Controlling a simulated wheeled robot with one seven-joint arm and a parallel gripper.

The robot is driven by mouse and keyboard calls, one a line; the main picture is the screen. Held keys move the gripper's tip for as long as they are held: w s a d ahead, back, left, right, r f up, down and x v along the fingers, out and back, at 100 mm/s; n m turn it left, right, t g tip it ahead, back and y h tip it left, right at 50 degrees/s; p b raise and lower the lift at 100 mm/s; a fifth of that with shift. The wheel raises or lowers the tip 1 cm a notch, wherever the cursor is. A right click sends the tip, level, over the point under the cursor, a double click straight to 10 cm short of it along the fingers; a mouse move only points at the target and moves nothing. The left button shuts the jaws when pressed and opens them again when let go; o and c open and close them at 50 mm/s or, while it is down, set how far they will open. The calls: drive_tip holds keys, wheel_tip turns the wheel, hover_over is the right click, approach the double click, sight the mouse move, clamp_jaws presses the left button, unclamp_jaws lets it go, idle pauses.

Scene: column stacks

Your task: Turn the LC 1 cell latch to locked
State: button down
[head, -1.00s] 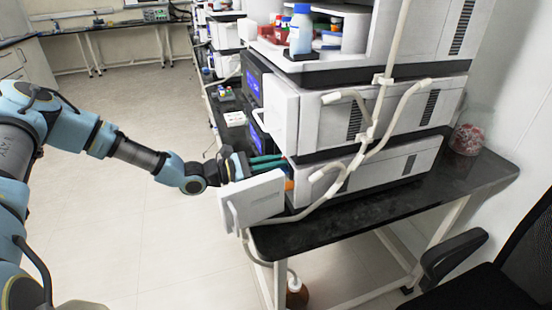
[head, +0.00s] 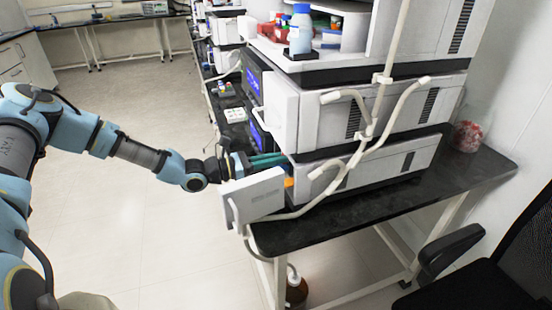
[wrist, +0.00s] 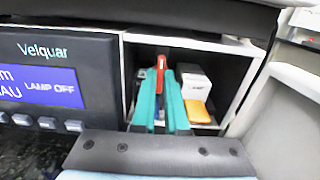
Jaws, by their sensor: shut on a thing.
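My gripper (wrist: 163,84) has its two teal fingers shut on a narrow red lever (wrist: 161,64) inside an open compartment of the lower instrument. The lever stands about upright in the wrist view, and its lower part is hidden between the fingers. I take it for the LC 1 cell latch, though no label on it is readable. In the head view my gripper (head: 269,160) reaches into the bay behind the open white door (head: 253,196); the lever is hidden there.
A white box (wrist: 195,84) and a yellow-orange part (wrist: 199,110) sit right of the fingers. A Velquar panel (wrist: 55,80) reading LAMP OFF is to the left. The stack stands on a black bench (head: 330,222); a chair (head: 470,260) is at the right.

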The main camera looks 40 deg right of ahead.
drive_tip(key=c, duration=0.9)
unclamp_jaws()
drive_tip(key=shift+c, duration=0.2)
drive_tip(key=b+v, duration=0.3)
drive_tip(key=v, duration=0.7)
drive_tip(key=shift+w+a, duration=0.15)
drive_tip(key=shift+a, duration=0.25)
